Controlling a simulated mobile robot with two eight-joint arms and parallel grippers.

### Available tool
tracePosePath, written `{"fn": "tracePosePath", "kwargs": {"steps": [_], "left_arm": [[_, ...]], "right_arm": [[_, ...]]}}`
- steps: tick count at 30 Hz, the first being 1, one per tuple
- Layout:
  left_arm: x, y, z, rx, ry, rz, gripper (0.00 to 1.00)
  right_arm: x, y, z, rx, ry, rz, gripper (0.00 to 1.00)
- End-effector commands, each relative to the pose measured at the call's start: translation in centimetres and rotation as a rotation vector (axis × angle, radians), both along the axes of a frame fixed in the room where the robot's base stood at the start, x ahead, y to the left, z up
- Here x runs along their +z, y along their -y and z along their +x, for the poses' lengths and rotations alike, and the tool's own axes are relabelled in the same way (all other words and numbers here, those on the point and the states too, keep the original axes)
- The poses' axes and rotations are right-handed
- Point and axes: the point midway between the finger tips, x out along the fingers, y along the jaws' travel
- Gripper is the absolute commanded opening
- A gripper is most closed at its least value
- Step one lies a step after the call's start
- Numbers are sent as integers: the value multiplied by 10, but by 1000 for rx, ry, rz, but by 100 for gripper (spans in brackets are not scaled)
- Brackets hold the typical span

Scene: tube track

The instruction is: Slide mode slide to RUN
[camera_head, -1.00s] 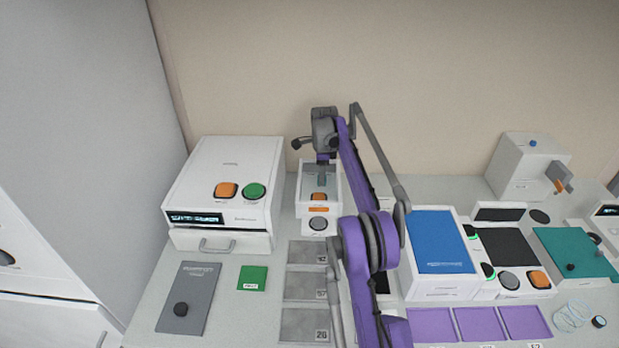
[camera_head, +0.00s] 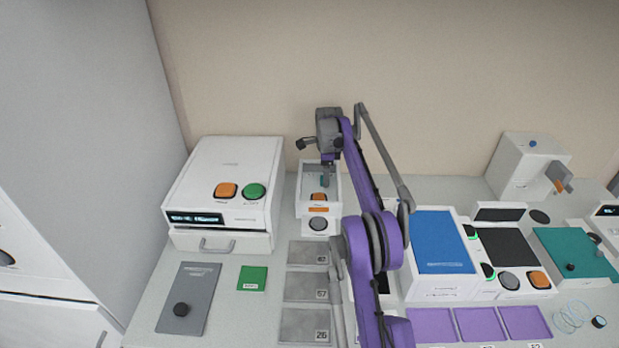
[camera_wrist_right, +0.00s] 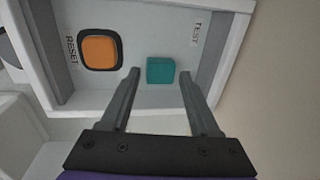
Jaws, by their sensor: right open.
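A small teal block (camera_wrist_right: 160,71), which looks like the mode slide's knob, sits on a white panel (camera_wrist_right: 178,20) with a "TEST" label to its right. "RUN" cannot be read in either view. My right gripper (camera_wrist_right: 160,75) is open, one finger on each side of the teal block in the wrist view; I cannot tell if they touch it. In the head view my right gripper (camera_head: 326,178) points down over the small white device (camera_head: 304,208) at the back, hiding part of its top. My left gripper is not in view.
An orange "RESET" button (camera_wrist_right: 99,49) lies left of the teal block in the wrist view. A large white machine (camera_head: 228,165) stands left of the device, and a blue-topped box (camera_head: 443,242) to the right. Grey trays (camera_head: 307,288) lie in front. The wall is behind.

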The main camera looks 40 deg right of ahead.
Motion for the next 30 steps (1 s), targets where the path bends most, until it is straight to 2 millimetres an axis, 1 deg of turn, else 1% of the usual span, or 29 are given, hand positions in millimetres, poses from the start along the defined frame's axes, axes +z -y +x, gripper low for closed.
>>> {"fn": "tracePosePath", "kwargs": {"steps": [21,24,30], "left_arm": [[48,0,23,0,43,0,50],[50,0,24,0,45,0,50],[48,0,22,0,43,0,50]], "right_arm": [[69,0,1,-1,4,0,62],[72,0,1,0,2,-1,62],[69,0,0,0,1,-1,62]]}}
